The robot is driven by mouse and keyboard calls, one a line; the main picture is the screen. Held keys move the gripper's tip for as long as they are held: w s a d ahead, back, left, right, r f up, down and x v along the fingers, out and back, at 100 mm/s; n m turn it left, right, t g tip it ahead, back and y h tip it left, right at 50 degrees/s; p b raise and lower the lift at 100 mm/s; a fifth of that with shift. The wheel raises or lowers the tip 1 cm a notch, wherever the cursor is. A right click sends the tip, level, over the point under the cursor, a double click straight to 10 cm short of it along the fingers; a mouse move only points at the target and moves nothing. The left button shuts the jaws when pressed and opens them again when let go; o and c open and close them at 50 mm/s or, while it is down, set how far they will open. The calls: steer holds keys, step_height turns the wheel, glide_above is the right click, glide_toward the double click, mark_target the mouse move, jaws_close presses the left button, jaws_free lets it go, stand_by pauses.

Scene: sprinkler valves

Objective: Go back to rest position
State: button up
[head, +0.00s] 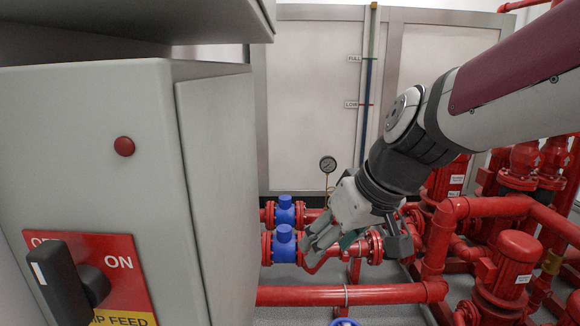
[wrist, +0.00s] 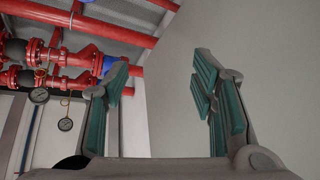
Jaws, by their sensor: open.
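My gripper (head: 335,238) hangs in the middle of the head view, at the end of my arm coming in from the upper right. In the wrist view my gripper (wrist: 160,100) has its two teal-padded fingers spread wide, with nothing between them. In the head view it appears in front of the red pipework and just right of two blue valve bodies (head: 284,243). I cannot tell whether it touches anything there. No rest position is marked in either view.
A grey control cabinet (head: 90,180) with a black rotary switch (head: 65,283) fills the left. Red pumps (head: 510,265) and pipes crowd the right. A gauge (head: 328,164) stands before a pale tank (head: 315,90). In the wrist view a plain grey surface (wrist: 250,50) lies beyond the fingers.

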steer(key=s+d+f+m+g+h, duration=0.15)
steer(key=s+d, duration=0.25)
steer(key=s, duration=0.5)
steer(key=s+d+f+m+g+h, duration=0.15)
steer(key=s+d, duration=0.25)
steer(key=s, duration=0.5)
steer(key=s+d+m+g+h, duration=0.15)
steer(key=s+d, duration=0.25)
steer(key=s, duration=0.5)
step_height(320, 180, up, 30)
steer(key=t+p, duration=0.4)
steer(key=p, duration=2.5)
steer(key=shift+d+r+m+y, duration=0.15)
steer(key=shift+d+m+y, duration=0.2)
